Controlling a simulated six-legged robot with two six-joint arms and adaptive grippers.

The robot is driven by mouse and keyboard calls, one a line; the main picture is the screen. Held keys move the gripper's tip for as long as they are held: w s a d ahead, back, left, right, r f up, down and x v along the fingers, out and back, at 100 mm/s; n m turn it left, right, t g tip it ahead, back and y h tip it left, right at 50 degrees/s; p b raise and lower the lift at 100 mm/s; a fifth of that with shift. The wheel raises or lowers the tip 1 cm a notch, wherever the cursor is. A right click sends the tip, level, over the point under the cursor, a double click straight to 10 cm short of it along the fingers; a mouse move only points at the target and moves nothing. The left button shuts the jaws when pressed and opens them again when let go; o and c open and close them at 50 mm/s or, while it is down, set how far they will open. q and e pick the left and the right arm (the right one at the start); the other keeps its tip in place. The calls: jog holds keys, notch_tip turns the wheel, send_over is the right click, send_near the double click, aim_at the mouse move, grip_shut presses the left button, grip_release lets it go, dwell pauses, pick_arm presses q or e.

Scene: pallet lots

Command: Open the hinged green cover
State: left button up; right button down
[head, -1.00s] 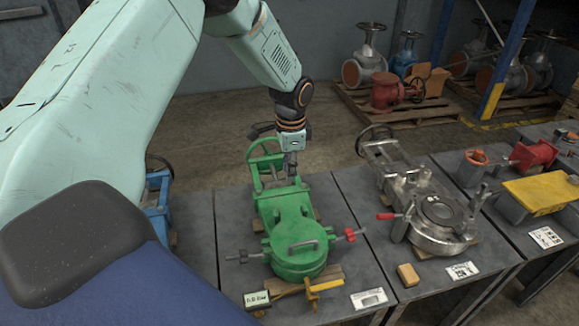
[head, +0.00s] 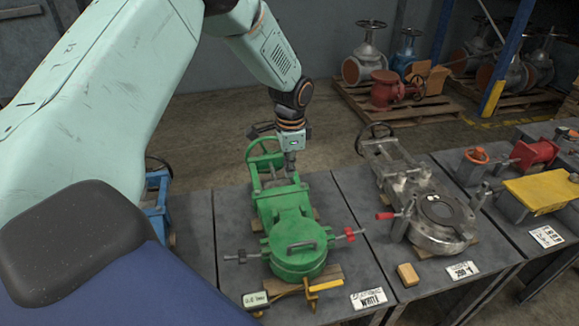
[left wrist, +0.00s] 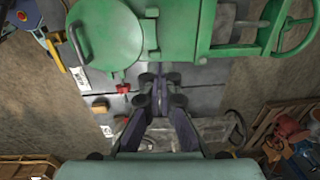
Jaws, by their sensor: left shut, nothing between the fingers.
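The green cover (head: 298,262) is a round lid with a grey bar handle, lying flat on the near end of the green valve (head: 268,195). A red-knobbed rod sticks out to its right and a dark-knobbed rod to its left. The cover also shows at the upper left of the left wrist view (left wrist: 100,40). My left gripper (head: 290,168) points down beyond the cover, near the valve's long body. Its fingers (left wrist: 159,92) are shut and empty, apart from the cover and its handle. My right gripper is in neither view.
A silver valve (head: 430,215) stands on the bench to the right, with a tan block (head: 408,275) in front. A blue valve (head: 158,205) is partly hidden at left. A yellow-handled tool (head: 318,286) lies before the cover. Valves on pallets stand behind.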

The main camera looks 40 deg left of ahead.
pick_arm(q)
jog(key=o, duration=0.3)
jog(key=shift+s+r, duration=0.1)
jog(key=shift+s, duration=0.05)
jog(key=o, duration=0.3)
jog(key=shift+w, duration=0.25)
jog(key=shift+o, duration=0.2)
jog(key=shift+s, duration=0.1)
notch_tip(320, 180, up, 12)
jog(key=shift+s+d, duration=0.2)
jog(key=shift+d, duration=0.1)
